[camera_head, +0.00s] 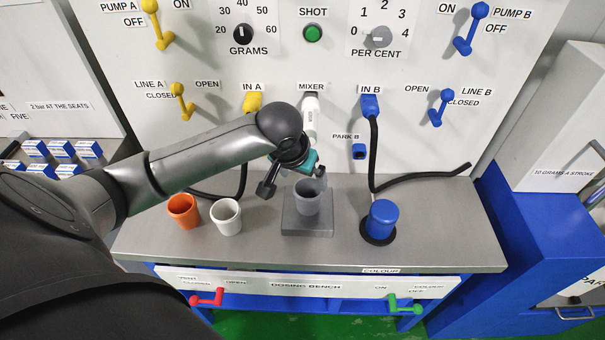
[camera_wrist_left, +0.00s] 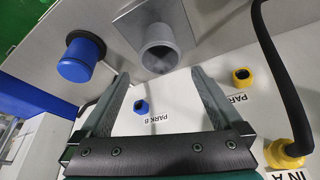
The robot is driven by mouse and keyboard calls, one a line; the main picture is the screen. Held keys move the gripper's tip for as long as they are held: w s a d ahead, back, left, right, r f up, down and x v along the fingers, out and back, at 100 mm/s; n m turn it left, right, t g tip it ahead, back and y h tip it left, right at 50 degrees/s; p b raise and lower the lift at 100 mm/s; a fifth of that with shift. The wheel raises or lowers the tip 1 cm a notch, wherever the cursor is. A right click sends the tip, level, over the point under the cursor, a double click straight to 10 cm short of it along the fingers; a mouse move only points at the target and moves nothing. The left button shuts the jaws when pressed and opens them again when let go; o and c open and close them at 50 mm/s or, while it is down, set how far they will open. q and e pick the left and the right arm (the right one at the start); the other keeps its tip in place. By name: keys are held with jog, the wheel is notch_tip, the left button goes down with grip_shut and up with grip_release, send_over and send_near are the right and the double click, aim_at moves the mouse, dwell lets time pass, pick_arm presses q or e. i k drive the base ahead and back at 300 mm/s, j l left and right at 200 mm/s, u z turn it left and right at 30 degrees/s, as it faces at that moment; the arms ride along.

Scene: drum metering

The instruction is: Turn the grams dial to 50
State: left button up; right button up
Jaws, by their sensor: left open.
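The grams dial (camera_head: 240,34) is a black round knob on the white upright panel, with numbers from 20 to 60 around it. Its white mark appears to point up, near 40. My left gripper (camera_head: 293,180) is below and to the right of the dial, in front of the mixer and close to the grey cup (camera_head: 307,198). In the left wrist view the left gripper (camera_wrist_left: 160,85) has its two fingers wide apart with nothing between them. The dial is not in that view. My right gripper is not in view.
The per cent dial (camera_head: 380,37) and green shot button (camera_head: 313,33) are right of the grams dial. Yellow lever pump A (camera_head: 155,25) is left. An orange cup (camera_head: 183,210), white cup (camera_head: 226,216) and blue container (camera_head: 381,221) stand on the bench. Hoses hang from the panel.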

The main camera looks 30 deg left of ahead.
aim_at(243, 34)
jog(key=u, duration=1.45)
jog(key=i+l+z, duration=0.15)
jog(key=l+z, duration=0.2)
